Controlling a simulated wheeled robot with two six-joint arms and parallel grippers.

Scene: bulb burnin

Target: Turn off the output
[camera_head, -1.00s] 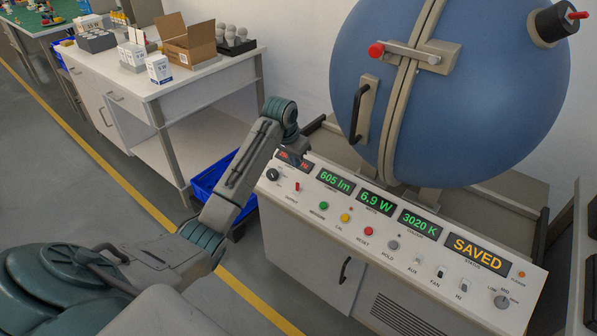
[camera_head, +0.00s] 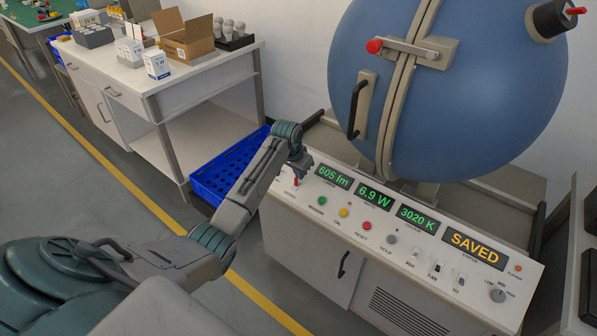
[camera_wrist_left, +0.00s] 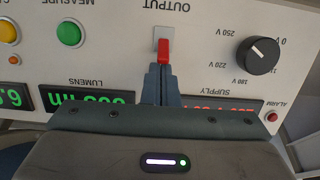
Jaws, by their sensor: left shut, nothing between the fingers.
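The OUTPUT switch is a small red lever (camera_wrist_left: 164,50) on a pale plate, and appears upside down in the left wrist view. Its lever leans away from the OUTPUT label, toward my fingers. In the head view the red lever (camera_head: 296,182) shows just below my left gripper (camera_head: 303,168). My left gripper (camera_wrist_left: 160,82) is shut and empty, its fingertips right at the lever's end; I cannot tell whether they touch. The supply display (camera_wrist_left: 222,106) is lit red and partly covered by the gripper. My right gripper is not in view.
The black supply knob (camera_wrist_left: 258,55) and green MEASURE button (camera_wrist_left: 70,33) flank the switch. The sloped panel also holds several buttons, toggles and a SAVED display (camera_head: 473,248). A blue sphere (camera_head: 440,90) stands behind. A blue crate (camera_head: 213,178) sits left.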

